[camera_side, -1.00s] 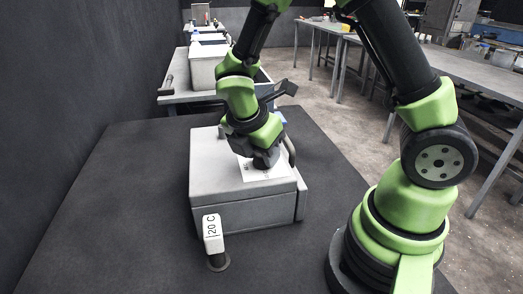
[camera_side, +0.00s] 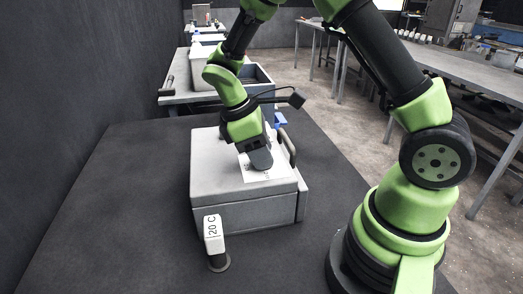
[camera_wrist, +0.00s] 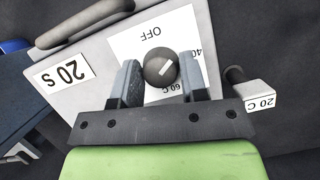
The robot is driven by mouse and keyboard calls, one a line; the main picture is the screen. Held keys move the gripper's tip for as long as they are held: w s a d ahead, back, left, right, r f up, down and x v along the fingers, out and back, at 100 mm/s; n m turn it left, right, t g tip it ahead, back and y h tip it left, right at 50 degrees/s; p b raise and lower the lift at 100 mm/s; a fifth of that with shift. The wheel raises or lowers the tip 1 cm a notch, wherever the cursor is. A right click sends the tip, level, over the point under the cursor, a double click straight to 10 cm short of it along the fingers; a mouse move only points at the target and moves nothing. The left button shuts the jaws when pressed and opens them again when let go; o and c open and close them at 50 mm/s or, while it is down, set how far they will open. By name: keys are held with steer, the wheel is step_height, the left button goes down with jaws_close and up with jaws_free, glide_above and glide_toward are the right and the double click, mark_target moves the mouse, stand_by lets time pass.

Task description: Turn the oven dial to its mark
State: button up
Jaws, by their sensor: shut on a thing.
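The oven is a grey box (camera_side: 215,165) on the dark table, with a white dial plate (camera_wrist: 125,45) on its top. The plate reads OFF, 40 and 60 C, upside down in the wrist view; part of it is hidden by my fingers. The round dark dial (camera_wrist: 152,60) sits on it with a short slanted white line, its upper end toward the side between OFF and 40. My gripper (camera_wrist: 160,76) is shut on the dial, one finger on each side; it also shows over the plate in the side view (camera_side: 261,160). The dial is hidden in the side view.
A post with a 20 C sign (camera_side: 212,229) stands in front of the oven. A 20 S label (camera_wrist: 65,75) and a bar handle (camera_wrist: 85,22) are on the oven. Bare table lies to the left of the oven.

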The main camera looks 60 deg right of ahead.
steer(key=m+y, duration=0.1)
steer(key=m, duration=0.2)
steer(key=m+g+y, duration=0.1)
steer(key=m, duration=0.2)
steer(key=shift+d+m, duration=0.1)
steer(key=shift+m, duration=0.2)
steer(key=m+y, duration=0.1)
steer(key=m, duration=0.2)
steer(key=m+y, duration=0.1)
steer(key=m, duration=0.2)
steer(key=shift+d+t+y, duration=0.1)
steer(key=shift+t+y, duration=0.2)
steer(key=shift+y, duration=0.1)
steer(key=m+t+y, duration=0.1)
steer(key=m, duration=0.5)
steer(key=shift+s+m+t+y, duration=0.1)
steer(key=shift+m+t+y, duration=0.3)
steer(key=m+t, duration=0.1)
steer(key=m, duration=0.1)
steer(key=m+t, duration=0.1)
steer(key=m, duration=0.2)
steer(key=shift+s+y, duration=0.1)
steer(key=shift+y, duration=0.2)
steer(key=shift+m, duration=0.3)
steer(key=o, duration=0.9)
steer(key=shift+c, duration=0.2)
